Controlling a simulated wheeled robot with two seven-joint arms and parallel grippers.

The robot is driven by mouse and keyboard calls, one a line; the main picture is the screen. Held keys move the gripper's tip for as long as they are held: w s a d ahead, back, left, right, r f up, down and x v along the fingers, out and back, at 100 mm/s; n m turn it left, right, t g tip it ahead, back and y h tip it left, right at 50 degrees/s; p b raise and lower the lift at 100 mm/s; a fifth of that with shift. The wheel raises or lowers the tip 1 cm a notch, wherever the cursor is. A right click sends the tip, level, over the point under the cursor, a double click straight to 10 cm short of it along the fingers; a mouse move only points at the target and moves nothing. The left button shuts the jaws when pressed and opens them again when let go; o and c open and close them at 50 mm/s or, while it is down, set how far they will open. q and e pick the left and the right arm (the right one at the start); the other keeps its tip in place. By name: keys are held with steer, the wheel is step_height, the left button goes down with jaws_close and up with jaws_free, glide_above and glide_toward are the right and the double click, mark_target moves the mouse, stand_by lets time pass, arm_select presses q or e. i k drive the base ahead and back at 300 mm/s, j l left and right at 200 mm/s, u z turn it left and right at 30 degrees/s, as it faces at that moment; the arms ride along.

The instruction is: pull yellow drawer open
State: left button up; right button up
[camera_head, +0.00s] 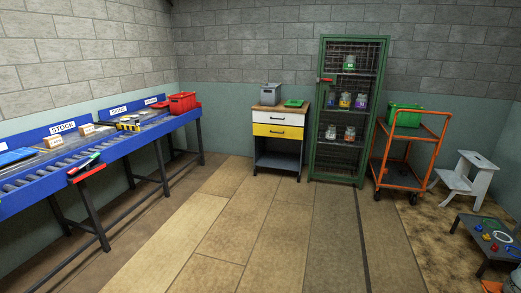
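An open shelf is below. Neither of my grippers shows in the view, so their state is hidden.
A grey bin (271,94) and green tray (294,103) stand on the cabinet. A green mesh locker (319,110) is close on its right, then an orange cart (410,155). A blue conveyor bench (110,149) runs along the left. The floor (240,220) before the cabinet is clear.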

mark_target(294, 132)
steer(key=i, duration=3.2)
steer(key=i+j, duration=0.1)
steer(key=i, duration=0.45)
steer(key=i+z, duration=0.1)
steer(key=i, duration=0.4)
steer(key=i+j, duration=0.2)
steer(key=i, duration=0.35)
